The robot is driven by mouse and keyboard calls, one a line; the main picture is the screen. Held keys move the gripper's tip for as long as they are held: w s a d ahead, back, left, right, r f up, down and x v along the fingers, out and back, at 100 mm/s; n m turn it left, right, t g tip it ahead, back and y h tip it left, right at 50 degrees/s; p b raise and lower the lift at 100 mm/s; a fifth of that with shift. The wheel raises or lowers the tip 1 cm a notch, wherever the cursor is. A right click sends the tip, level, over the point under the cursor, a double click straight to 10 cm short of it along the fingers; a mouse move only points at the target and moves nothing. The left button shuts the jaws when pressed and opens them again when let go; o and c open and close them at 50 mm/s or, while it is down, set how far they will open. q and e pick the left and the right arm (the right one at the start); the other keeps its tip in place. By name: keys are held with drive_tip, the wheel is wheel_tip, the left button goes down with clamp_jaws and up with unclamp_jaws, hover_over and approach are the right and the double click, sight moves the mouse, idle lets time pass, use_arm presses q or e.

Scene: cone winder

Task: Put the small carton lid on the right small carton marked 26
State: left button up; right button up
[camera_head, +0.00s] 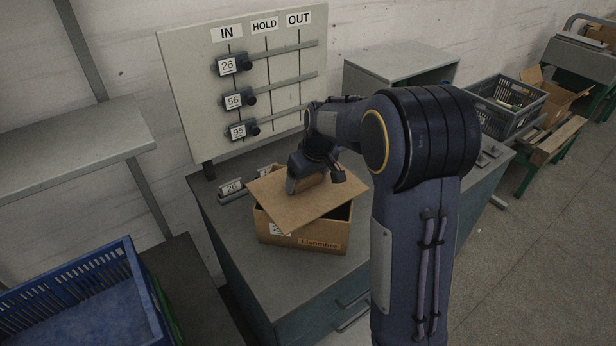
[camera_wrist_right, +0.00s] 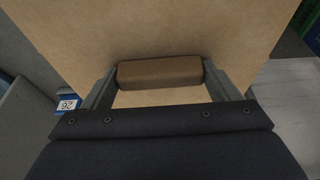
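The small carton lid (camera_head: 290,210) is a flat brown board with a brown block handle (camera_wrist_right: 160,72) on top. My right gripper (camera_head: 312,183) is shut on this handle, with one finger on each side of it in the right wrist view. The lid sits over the open small carton (camera_head: 312,241), turned and off-centre, and its near corner hangs over the carton's front. A dark gap of the opening shows at the right. I cannot tell whether lid and rim touch. The carton's white label is partly covered by the lid, so its number is not fully readable. My left gripper is not in view.
A stand marked 26 (camera_head: 232,188) is on the grey bench (camera_head: 235,235) left of the carton. A board (camera_head: 185,75) with IN, HOLD, OUT rails stands behind. A blue crate (camera_head: 85,300) is at lower left, a dark crate (camera_head: 508,105) at right. The bench front is clear.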

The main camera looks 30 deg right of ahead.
drive_tip(key=o, duration=0.4)
drive_tip(key=shift+c, duration=0.2)
drive_tip(key=shift+r, duration=0.25)
drive_tip(key=v, duration=1.2)
drive_tip(key=s+a+f+m+y, duration=0.1)
drive_tip(key=s+a, duration=0.3)
drive_tip(key=s, duration=0.4)
drive_tip(key=s+a+f+t+y, duration=0.1)
drive_tip(key=s+a+f, duration=0.3)
drive_tip(key=s, duration=0.4)
drive_tip(key=s+a+f+m+t+y, duration=0.1)
drive_tip(key=s+a+f, duration=0.1)
drive_tip(key=s, duration=0.7)
drive_tip(key=shift+a+f+m+y, duration=0.25)
drive_tip(key=shift+a+m+y, duration=0.05)
drive_tip(key=shift+a, duration=0.6)
drive_tip(key=shift+s, duration=0.1)
